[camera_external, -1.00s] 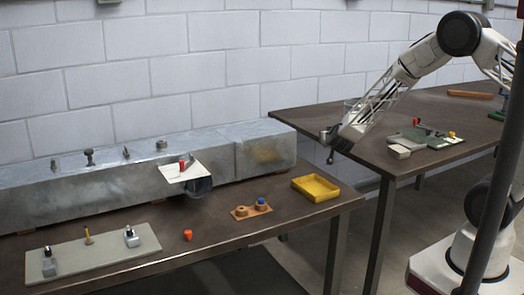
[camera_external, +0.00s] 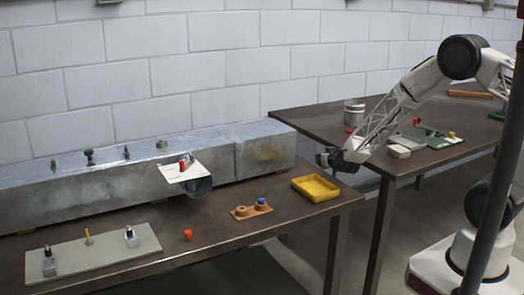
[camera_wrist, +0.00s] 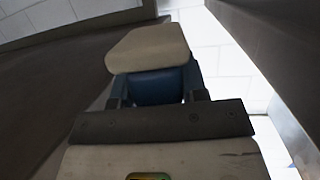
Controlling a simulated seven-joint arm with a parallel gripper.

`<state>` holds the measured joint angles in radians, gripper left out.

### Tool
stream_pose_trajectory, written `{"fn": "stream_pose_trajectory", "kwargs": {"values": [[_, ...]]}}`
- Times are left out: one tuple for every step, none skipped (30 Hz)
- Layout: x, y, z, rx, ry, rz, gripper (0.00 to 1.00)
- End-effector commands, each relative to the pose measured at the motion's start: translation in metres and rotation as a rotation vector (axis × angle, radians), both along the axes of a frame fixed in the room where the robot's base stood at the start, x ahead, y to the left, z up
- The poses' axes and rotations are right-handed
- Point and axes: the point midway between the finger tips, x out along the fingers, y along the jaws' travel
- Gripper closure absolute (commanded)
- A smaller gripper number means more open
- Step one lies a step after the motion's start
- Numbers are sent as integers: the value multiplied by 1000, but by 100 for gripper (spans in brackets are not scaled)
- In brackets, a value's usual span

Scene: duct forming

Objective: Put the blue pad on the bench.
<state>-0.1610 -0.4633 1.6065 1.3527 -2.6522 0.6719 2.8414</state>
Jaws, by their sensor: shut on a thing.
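In the wrist view a blue pad (camera_wrist: 155,88) sits between the fingers of my gripper (camera_wrist: 156,92), with a beige flat piece (camera_wrist: 147,48) against its far side. My gripper is shut on the blue pad. In the external view my gripper (camera_external: 326,160) hangs over the gap between the two benches, just right of the yellow tray; the pad cannot be made out there. The near bench (camera_external: 217,222) is brown and lies to the left. The other bench (camera_external: 309,118) stands behind on the right.
A yellow tray (camera_external: 315,188) stands at the near bench's right end. Beside it is a wooden holder (camera_external: 251,211) with round pieces. A long metal duct (camera_external: 100,190) lies along the back. A red piece (camera_external: 188,235) and grey board (camera_external: 94,256) are in front. A metal can (camera_external: 354,112) stands on the other bench.

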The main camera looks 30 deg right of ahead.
Motion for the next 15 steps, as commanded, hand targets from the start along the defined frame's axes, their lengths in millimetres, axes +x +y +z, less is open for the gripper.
{"fn": "stream_pose_trajectory", "kwargs": {"values": [[1,-1,-3,0,1,-3,92],[1,-1,-4,0,1,-5,92],[2,-1,-5,0,1,-8,92],[2,-2,-6,0,2,-10,92],[3,-2,-8,0,2,-12,92],[3,-3,-9,0,3,-16,92],[4,-3,-10,0,3,-19,92],[4,-4,-11,0,2,-22,92],[5,-4,-12,0,2,-27,92],[6,-5,-13,0,2,-30,92],[7,-5,-14,0,2,-34,92],[8,-6,-15,0,2,-38,92],[9,-7,-16,-1,2,-41,92],[10,-7,-17,0,2,-46,92],[12,-9,-19,0,2,-53,92]]}}
